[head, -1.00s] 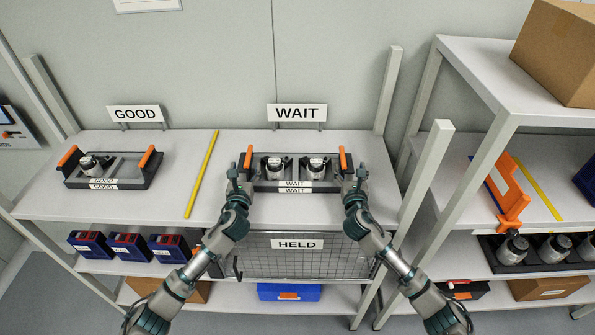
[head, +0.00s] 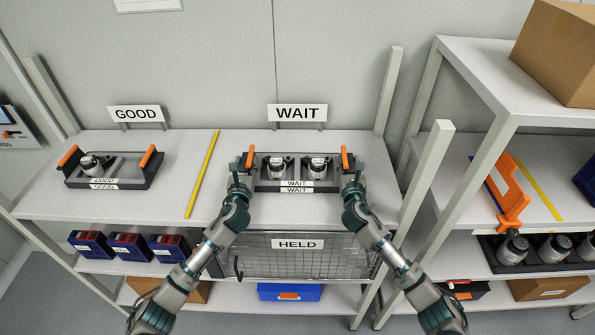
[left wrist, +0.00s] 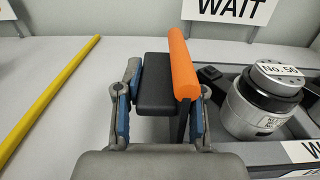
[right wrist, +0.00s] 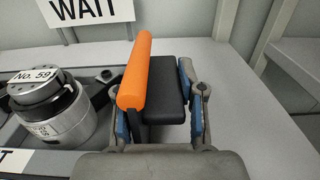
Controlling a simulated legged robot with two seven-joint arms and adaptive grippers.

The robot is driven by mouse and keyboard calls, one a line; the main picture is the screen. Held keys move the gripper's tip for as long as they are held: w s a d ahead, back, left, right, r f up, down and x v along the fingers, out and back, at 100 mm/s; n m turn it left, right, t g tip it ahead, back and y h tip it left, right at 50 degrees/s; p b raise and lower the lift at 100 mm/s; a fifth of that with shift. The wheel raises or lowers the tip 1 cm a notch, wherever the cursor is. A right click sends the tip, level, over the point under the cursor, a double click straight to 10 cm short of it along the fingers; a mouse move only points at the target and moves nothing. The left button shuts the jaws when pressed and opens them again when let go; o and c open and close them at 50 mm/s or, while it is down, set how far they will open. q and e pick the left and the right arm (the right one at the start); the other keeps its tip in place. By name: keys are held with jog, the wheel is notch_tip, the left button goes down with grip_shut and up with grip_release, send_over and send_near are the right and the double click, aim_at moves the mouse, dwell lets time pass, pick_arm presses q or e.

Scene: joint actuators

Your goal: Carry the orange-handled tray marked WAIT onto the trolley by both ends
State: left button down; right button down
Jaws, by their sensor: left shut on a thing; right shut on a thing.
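The WAIT tray (head: 297,187) is dark, with an upright orange handle at each end, and sits at the bench's middle right below the WAIT sign. It holds two silver-black actuators, one (head: 277,167) at the left and one (head: 318,167) at the right. My left gripper (head: 241,168) is shut on the tray's left end; the left wrist view shows its fingers either side of the black block by the orange handle (left wrist: 183,65). My right gripper (head: 353,168) is shut on the right end, by the other orange handle (right wrist: 135,70). I cannot make out a trolley.
A GOOD tray (head: 113,178) with one actuator stands at the left of the bench. A yellow strip (head: 202,175) lies between the trays. A metal post (head: 427,170) rises right of my right arm. A shelf rack (head: 470,75) with a cardboard box stands at the right.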

pick_arm(q)
jog(key=shift+a+r, duration=0.1)
jog(key=shift+r, duration=0.1)
pick_arm(e)
jog(key=shift+a, duration=0.1)
